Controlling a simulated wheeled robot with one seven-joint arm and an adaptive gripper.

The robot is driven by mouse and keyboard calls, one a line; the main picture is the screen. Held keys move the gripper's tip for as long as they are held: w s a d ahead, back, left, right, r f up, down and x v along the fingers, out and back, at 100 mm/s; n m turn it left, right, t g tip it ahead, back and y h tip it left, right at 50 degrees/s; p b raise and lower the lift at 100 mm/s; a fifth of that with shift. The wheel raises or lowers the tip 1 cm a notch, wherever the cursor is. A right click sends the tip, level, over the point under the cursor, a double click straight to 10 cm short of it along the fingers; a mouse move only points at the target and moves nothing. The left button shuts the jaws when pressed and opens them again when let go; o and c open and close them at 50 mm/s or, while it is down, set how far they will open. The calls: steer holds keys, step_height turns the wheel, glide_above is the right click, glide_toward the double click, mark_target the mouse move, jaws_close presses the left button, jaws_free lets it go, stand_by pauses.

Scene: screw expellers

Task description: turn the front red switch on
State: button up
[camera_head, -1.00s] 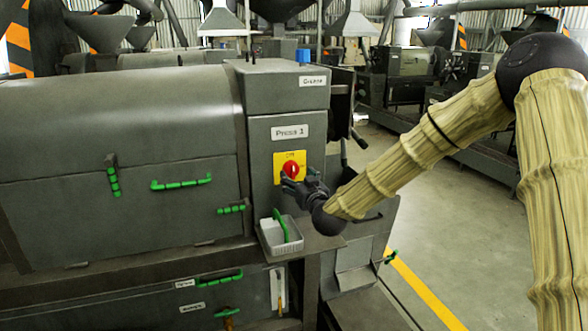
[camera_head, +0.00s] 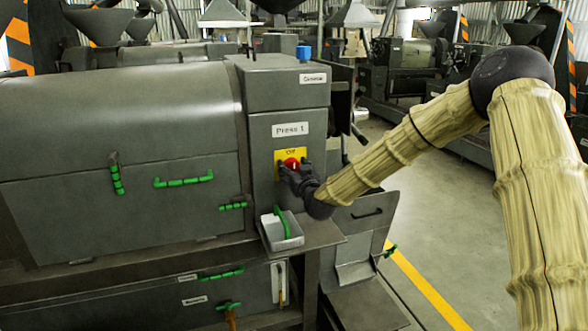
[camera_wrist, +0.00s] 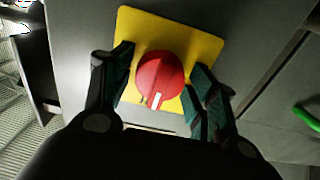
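The red switch (camera_head: 292,162) is a round knob on a yellow plate on the front of the Press 1 cabinet. In the wrist view the red switch (camera_wrist: 160,78) sits on the yellow plate (camera_wrist: 190,35), with a pale mark at its lower edge. My gripper (camera_head: 288,168) is at the plate and hides its lower part in the head view. In the wrist view my gripper (camera_wrist: 160,82) is open, with one finger on each side of the knob. A gap shows at the left finger; whether the right finger touches the knob I cannot tell.
A small tray (camera_head: 284,236) with a green-handled item stands on the ledge below the switch. Green handles (camera_head: 184,181) stick out from the press body at left. Open floor (camera_head: 440,210) lies right of the press.

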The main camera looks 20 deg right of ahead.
steer(key=shift+d, duration=0.1)
steer(key=c, duration=0.6)
steer(key=shift+f+b, duration=0.1)
steer(key=shift+b, duration=0.3)
steer(key=m+b, duration=0.3)
steer(key=shift+f+b, duration=0.15)
steer(key=shift+b, duration=0.15)
steer(key=m+b, duration=0.4)
steer(key=b, duration=0.1)
steer(key=shift+m, duration=0.3)
steer(key=m+b, duration=0.6)
steer(key=b, duration=0.1)
steer(key=m+b, duration=0.3)
steer(key=m, duration=0.1)
steer(key=shift+r+b, duration=0.2)
steer(key=shift+b, duration=0.1)
steer(key=shift+m, duration=0.3)
